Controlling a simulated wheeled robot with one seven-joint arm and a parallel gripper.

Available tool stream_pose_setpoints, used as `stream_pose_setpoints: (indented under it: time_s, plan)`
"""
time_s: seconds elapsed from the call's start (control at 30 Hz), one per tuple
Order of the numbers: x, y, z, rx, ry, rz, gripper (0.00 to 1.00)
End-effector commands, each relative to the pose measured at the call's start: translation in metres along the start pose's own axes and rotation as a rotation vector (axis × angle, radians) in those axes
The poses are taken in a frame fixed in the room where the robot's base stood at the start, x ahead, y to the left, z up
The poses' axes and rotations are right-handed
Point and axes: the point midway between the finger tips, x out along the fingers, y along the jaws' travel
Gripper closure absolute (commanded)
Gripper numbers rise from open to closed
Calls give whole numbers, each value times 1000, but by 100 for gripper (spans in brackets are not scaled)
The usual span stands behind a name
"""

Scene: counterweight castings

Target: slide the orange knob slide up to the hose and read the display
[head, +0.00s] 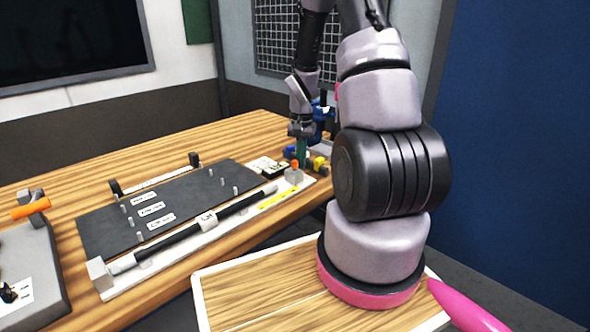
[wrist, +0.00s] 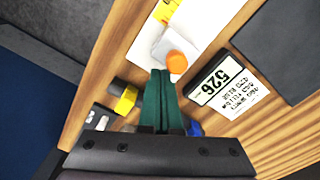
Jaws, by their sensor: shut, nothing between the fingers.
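The orange knob (head: 295,163) stands on a pale slide block (head: 293,175) at the right end of a long white base. In the wrist view the knob (wrist: 177,62) is just beyond my green fingertips (wrist: 160,76). My gripper (head: 302,164) is shut and empty, pointing down beside the knob; I cannot tell whether it touches. The black hose (head: 240,206), with a white label, lies along the base, its near end by a pale end block (head: 100,274).
A dark plate (head: 160,210) with pegs and labels lies behind the hose. Yellow and black items (wrist: 125,100) and blue ones lie near my gripper. A grey box with an orange-handled part (head: 30,207) stands at the far left. A yellow strip (head: 278,198) lies on the base.

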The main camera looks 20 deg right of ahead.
Motion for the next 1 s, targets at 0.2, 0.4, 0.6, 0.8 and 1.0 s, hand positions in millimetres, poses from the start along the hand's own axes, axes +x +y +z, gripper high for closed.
stream_pose_setpoints:
  time_s: [0.2,0.4,0.6,0.8,1.0]
  plan:
    - [0,-4,6,-1,-1,0,100]
    - [0,-7,12,-1,-1,0,100]
    - [0,-10,17,-2,-2,1,100]
    - [0,-12,22,-1,-2,1,100]
    - [0,-16,27,-2,-1,1,100]
